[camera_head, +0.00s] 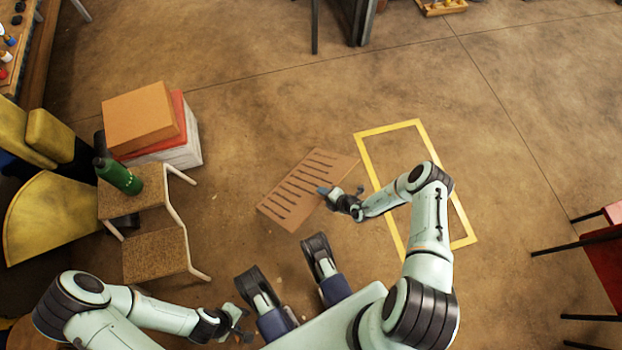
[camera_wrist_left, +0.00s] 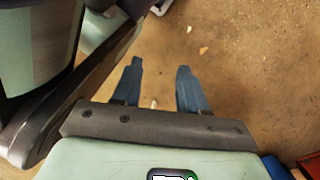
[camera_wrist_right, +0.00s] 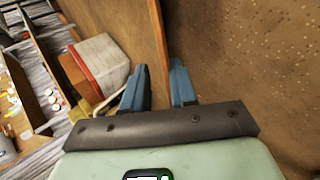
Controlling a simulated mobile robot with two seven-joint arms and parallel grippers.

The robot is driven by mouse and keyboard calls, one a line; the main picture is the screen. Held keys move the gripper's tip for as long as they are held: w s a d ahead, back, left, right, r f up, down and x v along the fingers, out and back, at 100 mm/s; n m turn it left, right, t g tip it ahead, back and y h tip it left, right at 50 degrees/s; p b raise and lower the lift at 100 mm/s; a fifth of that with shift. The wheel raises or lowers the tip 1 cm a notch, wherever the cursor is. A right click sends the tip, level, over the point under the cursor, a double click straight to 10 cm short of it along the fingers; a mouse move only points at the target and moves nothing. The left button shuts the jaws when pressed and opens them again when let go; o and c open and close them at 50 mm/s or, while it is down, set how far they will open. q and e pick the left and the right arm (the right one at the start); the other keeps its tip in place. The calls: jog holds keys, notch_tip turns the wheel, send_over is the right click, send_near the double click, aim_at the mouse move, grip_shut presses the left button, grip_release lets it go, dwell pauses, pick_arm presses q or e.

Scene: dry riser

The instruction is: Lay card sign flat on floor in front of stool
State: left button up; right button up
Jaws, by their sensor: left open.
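The card sign (camera_head: 296,195) is a brown rectangular sheet with dark stripes, right of the stool in the head view. My right gripper (camera_head: 326,192) is at its right edge. In the right wrist view the sheet (camera_wrist_right: 158,28) runs edge-on between the fingers of this gripper (camera_wrist_right: 160,80), which looks shut on it. I cannot tell its exact height above the floor. The stool (camera_head: 155,258) has two brown speckled steps and pale legs and stands at left. My left gripper (camera_head: 238,326) is open and empty, low in the head view, over floor in its wrist view (camera_wrist_left: 157,75).
A green bottle (camera_head: 118,176) stands on the stool's upper step. Stacked boxes (camera_head: 140,118) are behind it, and a yellow chair (camera_head: 45,215) is left. A yellow rectangle (camera_head: 392,131) marks the floor at right. Floor between stool and sign is clear. Red chairs (camera_head: 600,262) stand far right.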

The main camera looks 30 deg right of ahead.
pick_arm(q)
jog(key=shift+w+r, duration=0.1)
pick_arm(e)
jog(key=shift+r, duration=0.1)
pick_arm(q)
jog(key=w+d+r+t+p, duration=0.1)
jog(key=w+r+t+p, duration=0.3)
jog(key=w+r+p, duration=0.2)
jog(key=w+r, duration=0.2)
jog(key=w, duration=0.2)
jog(key=shift+w+d+r+m, duration=0.25)
jog(key=shift+d+r+m, duration=0.05)
jog(key=shift+d+r, duration=0.1)
pick_arm(e)
jog(key=v, duration=0.8)
pick_arm(q)
jog(key=shift+s, duration=0.1)
jog(key=s+d+r+g+h+p, duration=0.1)
jog(key=s+d+r+g+p, duration=0.2)
jog(key=s, duration=0.7)
notch_tip(320, 180, up, 5)
jog(key=d+p, duration=0.2)
jog(key=p, duration=0.2)
jog(key=shift+m+h, duration=0.3)
jog(key=shift+m, duration=0.1)
pick_arm(e)
notch_tip(320, 180, up, 8)
jog(key=s, duration=0.2)
jog(key=shift+d, duration=0.35)
